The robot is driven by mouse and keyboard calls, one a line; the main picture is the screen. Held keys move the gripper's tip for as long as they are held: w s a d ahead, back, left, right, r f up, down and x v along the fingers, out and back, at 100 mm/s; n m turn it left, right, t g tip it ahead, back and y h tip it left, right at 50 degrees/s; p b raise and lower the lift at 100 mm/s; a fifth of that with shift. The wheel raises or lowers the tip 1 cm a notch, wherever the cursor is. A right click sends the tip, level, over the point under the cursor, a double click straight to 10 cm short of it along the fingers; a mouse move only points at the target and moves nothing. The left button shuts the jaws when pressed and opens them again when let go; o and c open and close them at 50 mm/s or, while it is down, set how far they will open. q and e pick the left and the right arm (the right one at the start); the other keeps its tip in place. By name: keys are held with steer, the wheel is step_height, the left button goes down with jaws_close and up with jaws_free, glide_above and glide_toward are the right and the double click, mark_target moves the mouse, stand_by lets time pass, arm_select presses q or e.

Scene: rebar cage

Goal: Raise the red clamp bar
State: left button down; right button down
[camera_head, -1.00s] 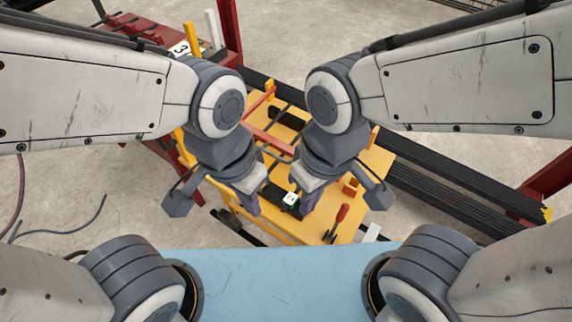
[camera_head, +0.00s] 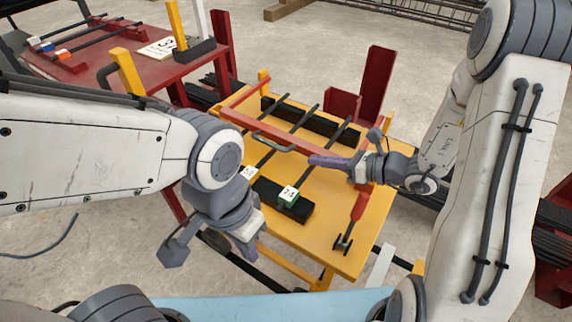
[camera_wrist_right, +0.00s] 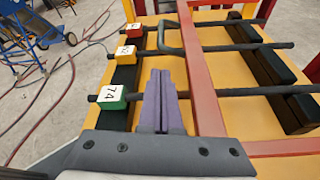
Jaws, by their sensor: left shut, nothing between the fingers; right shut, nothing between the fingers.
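The red clamp bar (camera_head: 243,121) crosses above the black rods on the yellow table (camera_head: 330,238) in the head view. My left gripper (camera_head: 247,245) is shut and empty near the table's left front edge.
A red lever (camera_head: 358,206) stands at the table's right. A red table (camera_head: 110,75) is at the back left.

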steer(key=shift+r, duration=0.1)
steer(key=b+x, duration=0.1)
steer(key=x, duration=0.9)
steer(key=shift+a+b, duration=0.1)
steer(key=shift+b, duration=0.2)
steer(key=shift+r, duration=0.15)
